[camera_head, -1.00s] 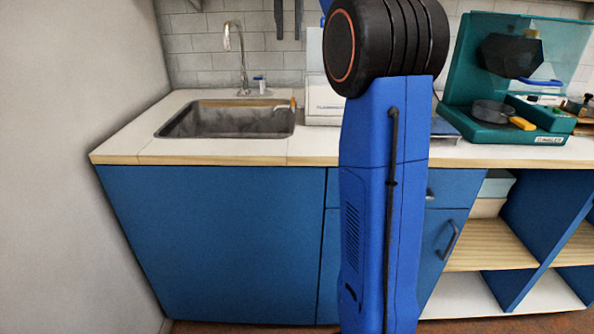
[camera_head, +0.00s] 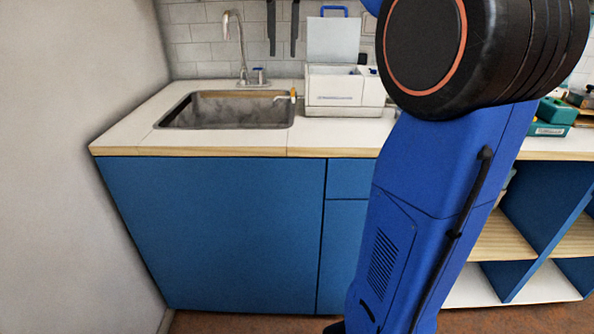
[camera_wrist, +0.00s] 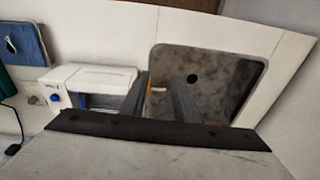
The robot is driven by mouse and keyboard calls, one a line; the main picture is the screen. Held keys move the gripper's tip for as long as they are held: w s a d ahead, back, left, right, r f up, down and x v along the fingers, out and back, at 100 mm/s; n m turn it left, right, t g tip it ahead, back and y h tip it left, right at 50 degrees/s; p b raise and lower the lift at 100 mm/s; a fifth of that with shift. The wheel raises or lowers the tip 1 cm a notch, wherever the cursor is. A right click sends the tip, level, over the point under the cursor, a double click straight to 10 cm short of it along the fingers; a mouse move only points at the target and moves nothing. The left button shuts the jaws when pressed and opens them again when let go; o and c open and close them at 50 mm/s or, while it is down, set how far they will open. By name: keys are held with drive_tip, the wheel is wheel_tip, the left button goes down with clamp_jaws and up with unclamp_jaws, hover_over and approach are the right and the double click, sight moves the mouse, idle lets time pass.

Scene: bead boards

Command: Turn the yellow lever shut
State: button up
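The yellow lever (camera_head: 293,95) is a small yellow-orange piece with a whitish part beside it, at the right rim of the sink (camera_head: 170,126). In the wrist view the lever (camera_wrist: 149,88) shows as a thin orange strip between the fingers, close to the left one. My gripper (camera_wrist: 159,78) is open, with two grey fingers apart and nothing held. I cannot tell how far the fingers are from the lever. My gripper is out of view in the head view.
A white box (camera_head: 335,111) with a raised lid stands right of the sink, and also shows in the wrist view (camera_wrist: 98,78). The faucet (camera_head: 240,45) rises behind the sink. Bare counter (camera_head: 220,145) lies in front. My blue arm covers the right part of the head view.

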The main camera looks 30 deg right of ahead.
drive_tip(key=s+a+f+n+t, duration=0.1)
drive_tip(key=s+a+f+n, duration=0.2)
drive_tip(key=s+f, duration=0.7)
drive_tip(key=s+a+f+n+t, duration=0.1)
drive_tip(key=s+a+f+n, duration=0.1)
drive_tip(key=s+a+f, duration=0.4)
drive_tip(key=shift+s+f+n+t, duration=0.4)
drive_tip(key=shift+s+f, duration=1.6)
drive_tip(key=shift+f, duration=2.8)
drive_tip(key=shift+a, duration=0.1)
drive_tip(key=s+a+f+n, duration=0.1)
drive_tip(key=s+f, duration=0.4)
drive_tip(key=f, duration=0.3)
drive_tip(key=shift+t, duration=0.4)
